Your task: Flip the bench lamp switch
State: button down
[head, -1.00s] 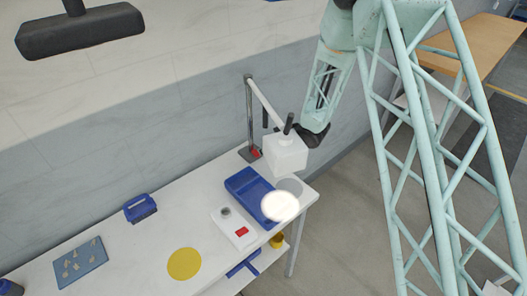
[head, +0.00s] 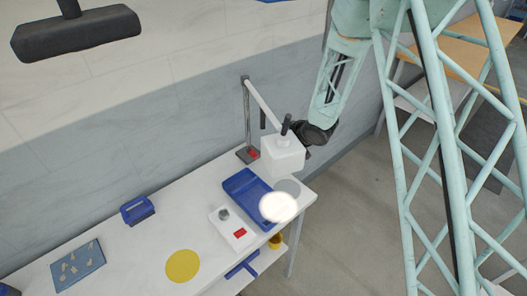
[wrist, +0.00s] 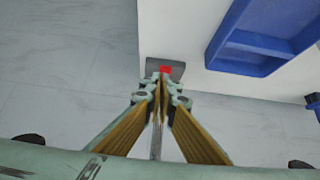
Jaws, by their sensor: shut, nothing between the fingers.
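The bench lamp has a white block head (head: 283,157) on a pale arm, carried by a grey post (head: 247,115) at the back of the white bench. Its red switch (head: 253,154) sits on the dark lamp base (head: 244,158). In the wrist view the switch (wrist: 165,69) shows just beyond my shut, empty gripper (wrist: 160,80), with the grey base (wrist: 179,72) around it. I cannot tell whether the fingertips touch it. In the head view my gripper is partly hidden behind the lamp head. A bright white disc (head: 278,207) shows below the head.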

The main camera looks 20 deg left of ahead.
jog(key=v, duration=0.7)
jog(key=shift+d+r, duration=0.1)
dwell(0.7)
